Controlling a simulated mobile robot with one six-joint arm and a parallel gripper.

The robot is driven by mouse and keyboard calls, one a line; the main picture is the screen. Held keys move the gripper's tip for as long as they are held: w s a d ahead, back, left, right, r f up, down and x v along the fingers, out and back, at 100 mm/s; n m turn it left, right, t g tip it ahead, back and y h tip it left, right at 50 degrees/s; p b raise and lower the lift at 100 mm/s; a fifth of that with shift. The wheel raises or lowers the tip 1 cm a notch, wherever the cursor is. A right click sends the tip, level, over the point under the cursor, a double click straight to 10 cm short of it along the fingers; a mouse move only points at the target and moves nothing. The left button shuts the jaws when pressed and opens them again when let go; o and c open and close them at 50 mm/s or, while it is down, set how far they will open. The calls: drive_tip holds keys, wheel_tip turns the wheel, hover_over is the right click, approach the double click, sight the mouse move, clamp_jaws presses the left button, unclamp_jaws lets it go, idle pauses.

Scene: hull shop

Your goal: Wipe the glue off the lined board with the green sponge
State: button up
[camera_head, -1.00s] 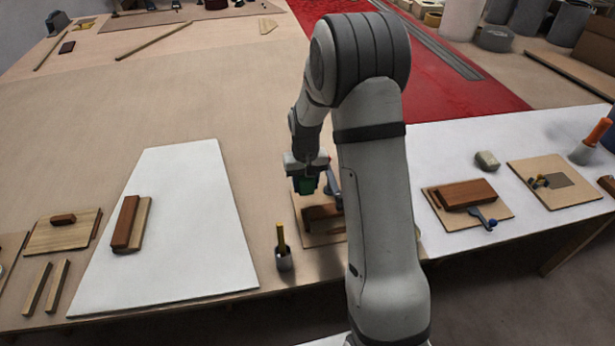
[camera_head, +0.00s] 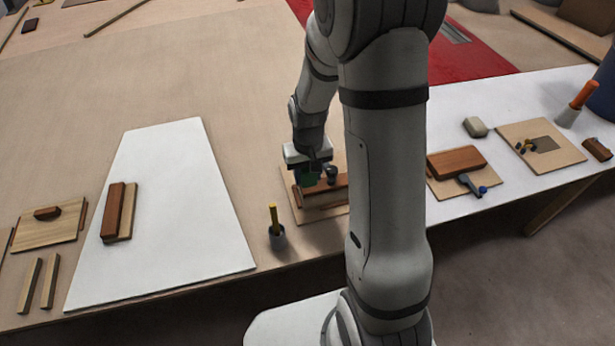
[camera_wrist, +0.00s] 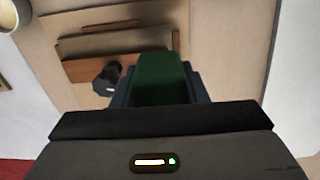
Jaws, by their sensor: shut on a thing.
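My gripper (camera_head: 308,170) is shut on the green sponge (camera_head: 309,177), which also shows in the wrist view (camera_wrist: 160,80). The sponge is over a light wooden board (camera_head: 294,206) with brown wood pieces (camera_head: 325,196) on it, left of my arm. In the wrist view the sponge overlaps the wood pieces (camera_wrist: 85,68), with a dark knob (camera_wrist: 106,79) just left of it. I cannot tell whether the sponge touches anything. I cannot make out lines or glue on this board, and my arm hides its right side.
A cup with a yellow-handled tool (camera_head: 276,236) stands close in front of the board. A white panel (camera_head: 185,250) with two wood strips lies left. Right of my arm are a board with a brown block (camera_head: 457,162), a pale block (camera_head: 475,127) and another board (camera_head: 572,154).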

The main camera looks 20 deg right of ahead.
sight(332, 200)
drive_tip(key=shift+s, duration=0.85)
drive_tip(key=f+b, duration=0.1)
drive_tip(key=f, duration=0.1)
drive_tip(key=f+b, duration=0.2)
drive_tip(key=f, duration=0.1)
drive_tip(key=f+b, duration=0.2)
drive_tip(key=shift+s+f, duration=0.15)
drive_tip(key=shift+s, duration=0.1)
drive_tip(key=shift+d+f+b, duration=0.25)
drive_tip(key=shift+f+b, duration=0.05)
drive_tip(key=shift+b, duration=0.1)
drive_tip(key=shift+d+r, duration=0.2)
drive_tip(key=shift+d, duration=2.85)
drive_tip(key=shift+f, duration=0.2)
